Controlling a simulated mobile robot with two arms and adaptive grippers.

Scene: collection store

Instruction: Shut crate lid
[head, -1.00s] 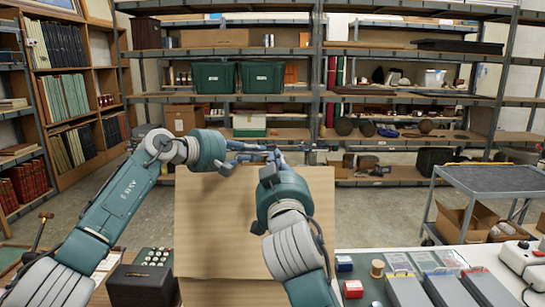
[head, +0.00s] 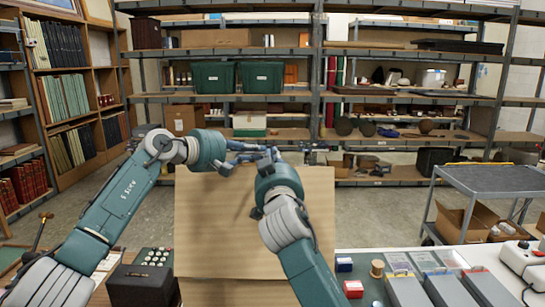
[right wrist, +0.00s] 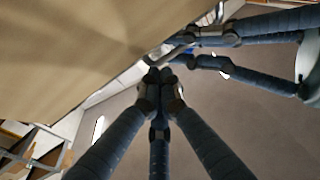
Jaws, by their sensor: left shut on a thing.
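The crate lid (head: 225,230) is a broad light-brown wooden panel, standing raised in the middle of the head view. It also fills the upper left of the right wrist view (right wrist: 80,55). My left gripper (head: 245,152) is at the lid's top edge, shut on it. Its dark fingers reach that edge in the right wrist view. My right gripper (right wrist: 157,77) has its fingertips drawn together close to the lid's edge, with nothing visible between them. In the head view its fingertips are partly hidden. The crate body is mostly hidden; a lower wooden strip (head: 230,292) shows below the lid.
A white table (head: 400,258) at the right holds grey boxes, a spool and small cartons.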

